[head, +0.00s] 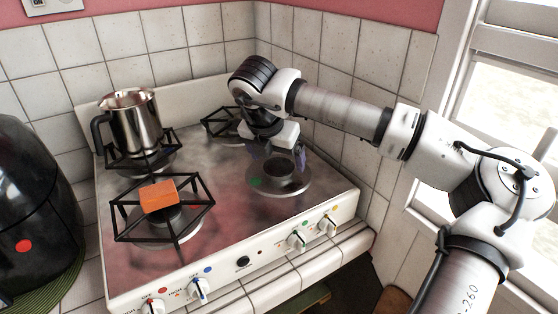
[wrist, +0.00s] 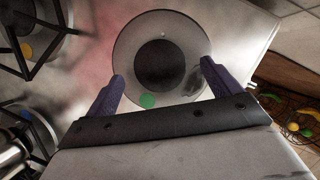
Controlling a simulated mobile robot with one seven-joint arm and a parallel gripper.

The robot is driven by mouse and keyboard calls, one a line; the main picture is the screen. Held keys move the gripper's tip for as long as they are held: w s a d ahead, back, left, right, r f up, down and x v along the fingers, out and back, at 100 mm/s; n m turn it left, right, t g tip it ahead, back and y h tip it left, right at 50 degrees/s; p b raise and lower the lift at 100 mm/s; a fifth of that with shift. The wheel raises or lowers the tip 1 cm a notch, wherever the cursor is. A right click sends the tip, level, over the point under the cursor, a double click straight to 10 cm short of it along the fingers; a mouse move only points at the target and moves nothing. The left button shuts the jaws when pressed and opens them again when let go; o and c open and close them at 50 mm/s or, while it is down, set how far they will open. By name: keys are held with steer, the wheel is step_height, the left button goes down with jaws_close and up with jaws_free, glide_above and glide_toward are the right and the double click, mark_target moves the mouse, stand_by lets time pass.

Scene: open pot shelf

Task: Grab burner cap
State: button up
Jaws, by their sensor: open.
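The burner cap (head: 279,174) is a dark round piece in the middle of the bare front right burner, with no grate over it. It also shows in the wrist view as a black disc (wrist: 160,62) on a pale round burner plate (wrist: 127,44). My gripper (head: 277,154) is open and points down over this burner. In the wrist view its two purple fingers (wrist: 163,71) stand on either side of the cap, apart from it in the picture. Nothing is between the fingers. The exact height above the cap is hard to tell.
A steel pitcher (head: 136,122) stands on the back left grate. An orange block (head: 159,196) lies on the front left grate (head: 199,207). Another grate (head: 217,122) is at the back right behind my gripper. Tiled walls close the corner. Knobs (head: 297,240) line the front edge.

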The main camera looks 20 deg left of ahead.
steer(key=shift+x, duration=0.85)
steer(key=shift+c, duration=0.4)
steer(key=c, duration=1)
steer(key=shift+r, duration=0.15)
